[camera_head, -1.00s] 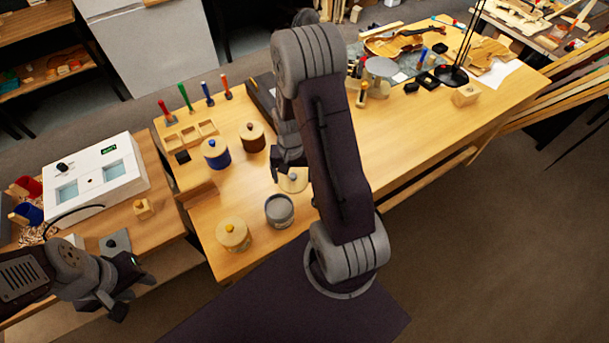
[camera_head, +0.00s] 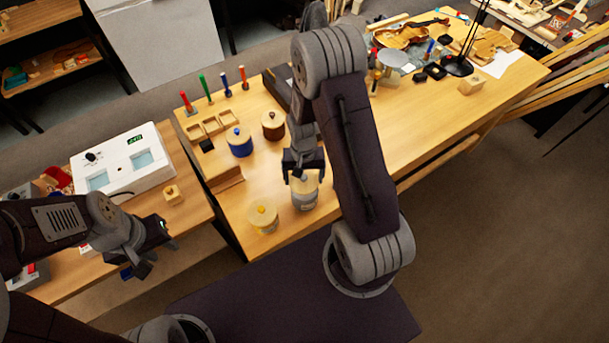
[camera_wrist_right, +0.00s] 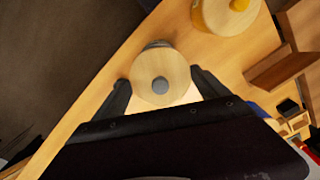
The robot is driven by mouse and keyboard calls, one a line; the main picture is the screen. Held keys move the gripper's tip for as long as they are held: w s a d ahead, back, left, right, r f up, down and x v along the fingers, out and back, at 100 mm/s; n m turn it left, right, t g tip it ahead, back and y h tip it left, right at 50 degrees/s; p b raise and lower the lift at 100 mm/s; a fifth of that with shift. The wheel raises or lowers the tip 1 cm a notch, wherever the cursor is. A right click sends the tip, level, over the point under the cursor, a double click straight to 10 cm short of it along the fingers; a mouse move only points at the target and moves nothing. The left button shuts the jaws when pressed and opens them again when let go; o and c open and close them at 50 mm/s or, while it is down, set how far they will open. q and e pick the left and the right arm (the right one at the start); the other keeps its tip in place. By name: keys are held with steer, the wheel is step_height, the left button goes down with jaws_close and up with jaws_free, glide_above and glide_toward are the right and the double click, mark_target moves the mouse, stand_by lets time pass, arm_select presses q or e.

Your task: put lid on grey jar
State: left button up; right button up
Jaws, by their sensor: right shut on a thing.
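The grey jar (camera_head: 304,202) stands near the bench's front edge. A round wooden lid (camera_wrist_right: 165,90) with a grey knob is between the fingers of my right gripper (camera_wrist_right: 160,80), which is shut on it. In the head view the right gripper (camera_head: 304,174) and the lid are directly over the jar. In the wrist view the lid hides most of the jar, with a grey edge (camera_wrist_right: 157,44) showing past it. I cannot tell whether the lid touches the rim. My left gripper (camera_head: 155,250) is open and empty over the left side table.
A yellow-knobbed wooden-lidded jar (camera_head: 263,216) stands close to the left. A blue jar (camera_head: 239,142) and a brown jar (camera_head: 273,125), both lidded, stand behind. A white device (camera_head: 122,162) and a small knobbed block (camera_head: 173,195) are on the side table.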

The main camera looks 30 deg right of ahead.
mark_target(304, 184)
steer(key=f+b, duration=0.1)
steer(key=f, duration=0.1)
steer(key=f+b, duration=0.1)
steer(key=f, duration=0.1)
steer(key=shift+d+b, duration=0.3)
steer(key=shift+a+f+b, duration=0.1)
steer(key=shift+f+b, duration=0.25)
steer(key=shift+f, duration=0.05)
stand_by(0.5)
steer(key=shift+f, duration=0.15)
stand_by(1.0)
steer(key=o, duration=1.2)
